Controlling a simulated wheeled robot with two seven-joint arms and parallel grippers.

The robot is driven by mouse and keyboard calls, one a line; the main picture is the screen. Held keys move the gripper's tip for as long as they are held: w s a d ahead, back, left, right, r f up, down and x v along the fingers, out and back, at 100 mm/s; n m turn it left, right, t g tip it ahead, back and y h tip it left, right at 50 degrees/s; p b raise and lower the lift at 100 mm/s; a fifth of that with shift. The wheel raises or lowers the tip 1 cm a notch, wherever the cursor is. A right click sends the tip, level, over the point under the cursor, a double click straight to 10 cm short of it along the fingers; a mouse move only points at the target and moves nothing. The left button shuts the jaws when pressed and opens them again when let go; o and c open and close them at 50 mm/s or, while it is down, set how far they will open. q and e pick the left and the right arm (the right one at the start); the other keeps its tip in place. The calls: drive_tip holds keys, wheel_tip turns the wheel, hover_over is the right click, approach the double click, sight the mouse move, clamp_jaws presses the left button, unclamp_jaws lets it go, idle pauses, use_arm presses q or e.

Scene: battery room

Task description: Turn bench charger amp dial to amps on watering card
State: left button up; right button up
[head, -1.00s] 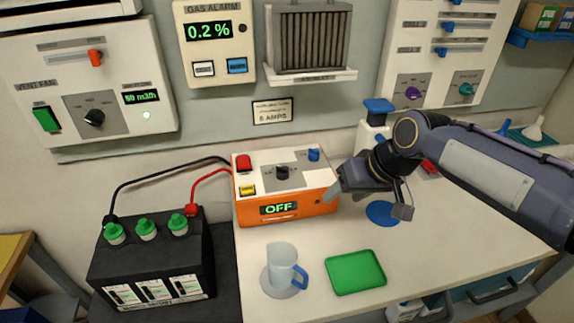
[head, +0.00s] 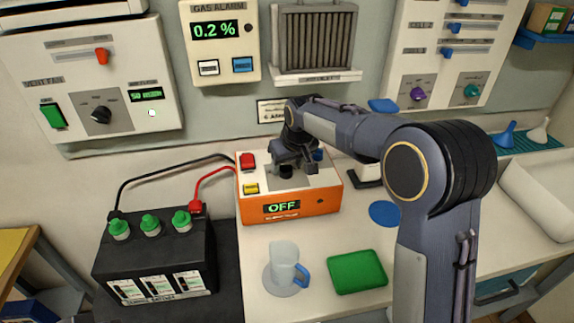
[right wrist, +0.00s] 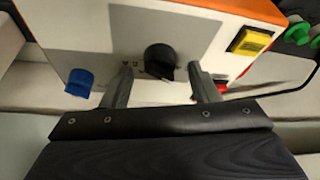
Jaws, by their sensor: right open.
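The bench charger (head: 318,204) is an orange box with a white top, and its display reads OFF. Its black dial (right wrist: 160,60) sits on a grey panel in the right wrist view; it also shows just below my gripper in the head view (head: 286,171). My right gripper (right wrist: 160,84) is open, with one finger on each side of the dial, a little apart from it. The watering card (head: 268,112) on the wall is partly hidden behind my right arm. My left gripper is not in view.
A red switch (head: 248,161), a yellow button (head: 251,188) and a blue knob (right wrist: 80,82) share the charger's top. A black battery (head: 160,255) stands to the left.

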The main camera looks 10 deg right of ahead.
drive_tip(key=shift+x, duration=0.8)
drive_tip(key=c, duration=1)
drive_tip(key=shift+o, duration=0.2)
